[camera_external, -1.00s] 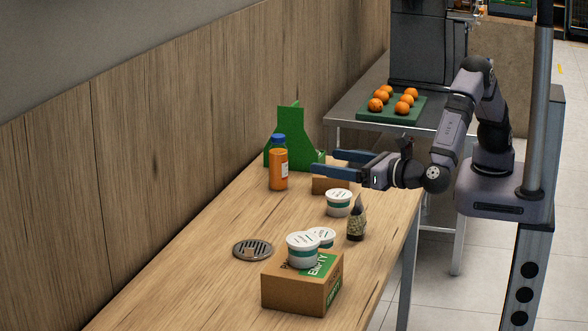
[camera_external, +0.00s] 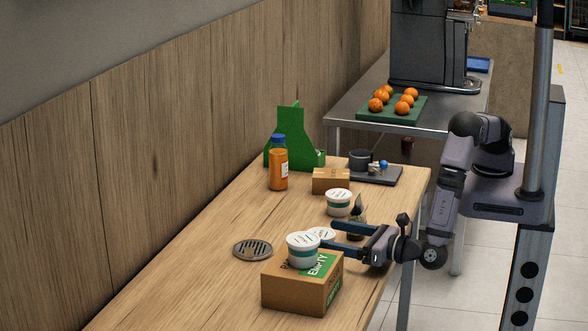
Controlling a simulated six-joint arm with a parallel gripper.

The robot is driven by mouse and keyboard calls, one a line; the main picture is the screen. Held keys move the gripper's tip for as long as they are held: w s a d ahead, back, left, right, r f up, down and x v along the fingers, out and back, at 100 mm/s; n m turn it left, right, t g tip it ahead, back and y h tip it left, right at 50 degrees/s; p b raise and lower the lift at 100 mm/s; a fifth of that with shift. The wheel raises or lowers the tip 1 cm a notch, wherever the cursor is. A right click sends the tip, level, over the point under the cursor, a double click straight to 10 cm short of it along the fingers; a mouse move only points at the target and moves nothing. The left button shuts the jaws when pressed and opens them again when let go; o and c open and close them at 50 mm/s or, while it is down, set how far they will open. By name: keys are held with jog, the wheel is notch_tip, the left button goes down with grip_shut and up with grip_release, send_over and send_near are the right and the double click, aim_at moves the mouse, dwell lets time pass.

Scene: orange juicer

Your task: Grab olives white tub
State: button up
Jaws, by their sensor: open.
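Three white tubs with printed lids and green bands are in view; their print is too small to tell which holds olives. One tub (camera_external: 303,252) sits on the cardboard box (camera_external: 293,287). A second tub (camera_external: 322,233) shows just behind it, mostly hidden. A third tub (camera_external: 339,203) stands on the table farther back. My gripper (camera_external: 334,234) is open and empty, its fingers pointing left at the right side of the second tub. I cannot tell whether they touch it or reach around it.
A dark patterned pouch (camera_external: 359,212) stands behind my gripper, partly hidden. A round metal grate (camera_external: 253,250) lies left of the box. An orange bottle (camera_external: 278,168), green stand (camera_external: 296,145), small carton (camera_external: 331,181) and dark tray (camera_external: 374,175) are farther back. The table's left front is clear.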

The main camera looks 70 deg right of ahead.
jog(key=shift+w+d+p, duration=0.2)
jog(key=shift+w+p, duration=0.75)
jog(key=shift+w, duration=2.65)
jog(key=c, duration=1.2)
jog(key=shift+r, duration=0.1)
jog(key=shift+r, duration=0.1)
jog(key=shift+r+b, duration=0.45)
jog(key=shift+r, duration=4.45)
